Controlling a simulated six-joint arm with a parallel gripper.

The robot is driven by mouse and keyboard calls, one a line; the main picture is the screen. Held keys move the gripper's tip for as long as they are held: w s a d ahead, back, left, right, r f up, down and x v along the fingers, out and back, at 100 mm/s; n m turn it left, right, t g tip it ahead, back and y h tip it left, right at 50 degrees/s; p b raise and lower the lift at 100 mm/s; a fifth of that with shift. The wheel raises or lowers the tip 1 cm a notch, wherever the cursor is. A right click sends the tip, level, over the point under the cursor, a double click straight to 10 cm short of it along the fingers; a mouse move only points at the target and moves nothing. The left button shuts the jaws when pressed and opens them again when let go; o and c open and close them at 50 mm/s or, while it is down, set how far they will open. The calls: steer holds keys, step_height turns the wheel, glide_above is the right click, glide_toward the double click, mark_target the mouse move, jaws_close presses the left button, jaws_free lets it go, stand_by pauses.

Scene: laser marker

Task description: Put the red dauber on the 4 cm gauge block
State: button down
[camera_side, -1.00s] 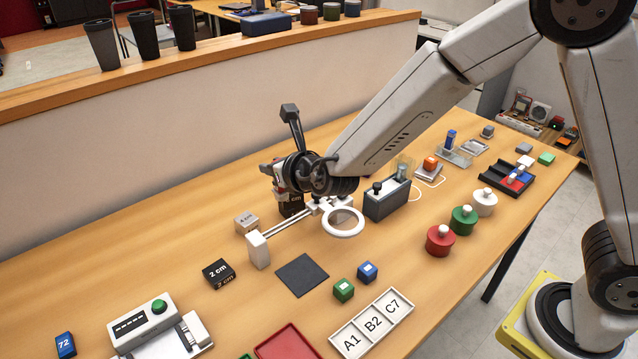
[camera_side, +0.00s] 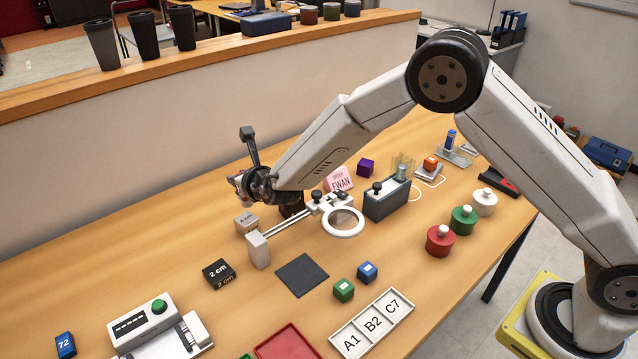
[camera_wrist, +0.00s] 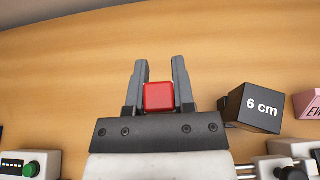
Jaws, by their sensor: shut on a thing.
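My gripper (camera_wrist: 158,82) is shut on a red block (camera_wrist: 159,97) with rounded edges, seen between the two fingers in the wrist view. In the side view my gripper (camera_side: 238,184) is above and slightly left of the silver 4 cm gauge block (camera_side: 246,223), apart from it. The held block is hard to make out there. The 4 cm block does not show in the wrist view. A round red dauber (camera_side: 440,243) with a white knob stands on the table at the right, beside a green one and a white one.
The black 6 cm block (camera_wrist: 252,108) stands right of my gripper; a black 2 cm block (camera_side: 218,274) lies nearer the front. A rail with a white ring magnifier (camera_side: 343,223) and a pink block (camera_side: 339,179) are close by.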

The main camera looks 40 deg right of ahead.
steer(key=shift+w+a+f, duration=0.1)
steer(key=shift+w+f, duration=0.4)
steer(key=shift+w+a+f, duration=0.1)
steer(key=shift+w+f, duration=0.05)
steer(key=shift+f, duration=0.8)
steer(key=shift+w+f, duration=0.1)
steer(key=shift+f, duration=0.8)
steer(key=shift+f, duration=0.15)
steer(key=shift+c, duration=2.3)
jaws_free()
